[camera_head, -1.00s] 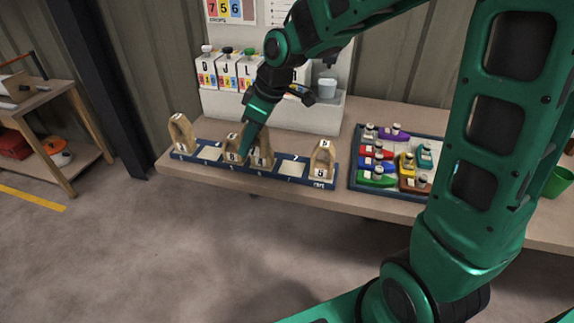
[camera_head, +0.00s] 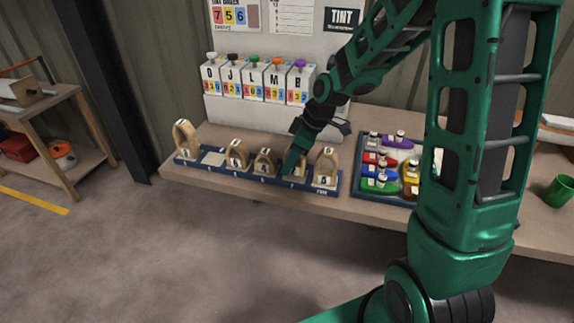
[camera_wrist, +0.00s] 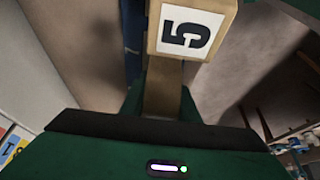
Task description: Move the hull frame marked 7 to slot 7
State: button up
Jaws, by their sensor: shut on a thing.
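The slotted blue rack (camera_head: 224,171) lies along the table's front edge. My gripper (camera_head: 291,170) is low over the slot second from the right, marked 7, shut on a pale wooden hull frame that its fingers mostly cover. Other arched frames stand at the far left (camera_head: 186,141), left of the middle (camera_head: 238,154), in the middle (camera_head: 265,162) and at the far right (camera_head: 327,168).
The second slot from the left (camera_head: 213,158) shows a bare pale pad. A tray of coloured boats (camera_head: 384,198) lies right of the rack. Tint dispensers (camera_head: 250,82) stand behind. A green cup (camera_head: 559,191) is at the far right.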

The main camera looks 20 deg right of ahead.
jog(key=shift+f, duration=0.6)
jog(key=shift+f, duration=0.1)
jog(key=o, duration=1.1)
jog(key=v, duration=1.2)
